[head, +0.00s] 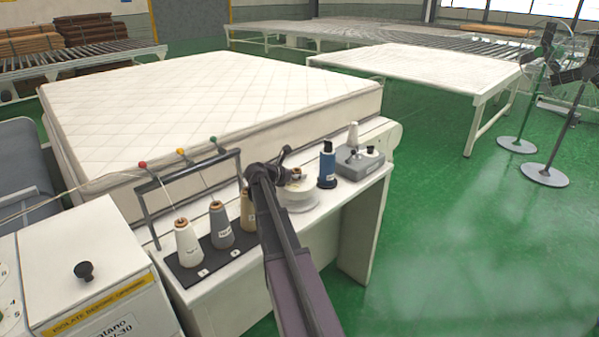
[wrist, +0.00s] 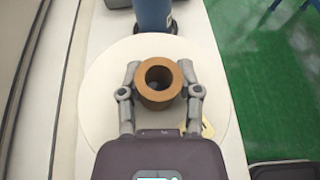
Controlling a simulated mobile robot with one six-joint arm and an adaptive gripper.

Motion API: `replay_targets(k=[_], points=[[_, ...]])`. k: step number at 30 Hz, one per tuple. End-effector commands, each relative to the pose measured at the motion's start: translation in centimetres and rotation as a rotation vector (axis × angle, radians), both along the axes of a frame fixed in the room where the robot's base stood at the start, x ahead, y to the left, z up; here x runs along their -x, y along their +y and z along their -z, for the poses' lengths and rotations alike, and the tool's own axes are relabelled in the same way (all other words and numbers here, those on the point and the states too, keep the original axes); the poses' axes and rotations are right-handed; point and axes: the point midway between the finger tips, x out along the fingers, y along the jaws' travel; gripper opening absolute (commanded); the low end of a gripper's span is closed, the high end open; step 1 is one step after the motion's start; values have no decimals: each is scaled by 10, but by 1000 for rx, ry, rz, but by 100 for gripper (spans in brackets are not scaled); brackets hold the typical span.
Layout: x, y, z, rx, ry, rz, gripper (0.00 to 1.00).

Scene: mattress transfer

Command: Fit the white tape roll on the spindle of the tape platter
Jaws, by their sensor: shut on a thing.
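My gripper (wrist: 160,90) is shut on a brown ring-shaped roll (wrist: 159,100), one finger on each side. The roll's open hole faces the wrist camera; its visible surface is brown, not white. Below it lies a wide, round white disc (wrist: 103,88), seemingly the tape platter, which also shows in the head view (head: 303,199). I cannot tell whether the roll touches the disc. No spindle can be made out, and the hole's inside is too unclear to tell. In the head view my gripper (head: 294,177) is over the disc, partly hidden by my arm.
Several thread cones, including a grey one (head: 221,228), stand left under a dark frame (head: 190,172). A mattress (head: 200,85) lies behind.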

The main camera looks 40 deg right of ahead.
Motion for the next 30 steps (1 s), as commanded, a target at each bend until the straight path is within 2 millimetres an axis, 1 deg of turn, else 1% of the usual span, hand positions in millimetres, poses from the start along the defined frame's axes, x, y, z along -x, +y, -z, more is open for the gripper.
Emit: replay_targets(k=[1, 3, 14, 30], points=[[16, 5, 7, -1, 10, 16, 0], [17, 5, 5, -1, 9, 16, 0], [17, 4, -5, 1, 7, 17, 0], [10, 1, -25, 0, 4, 16, 0]])
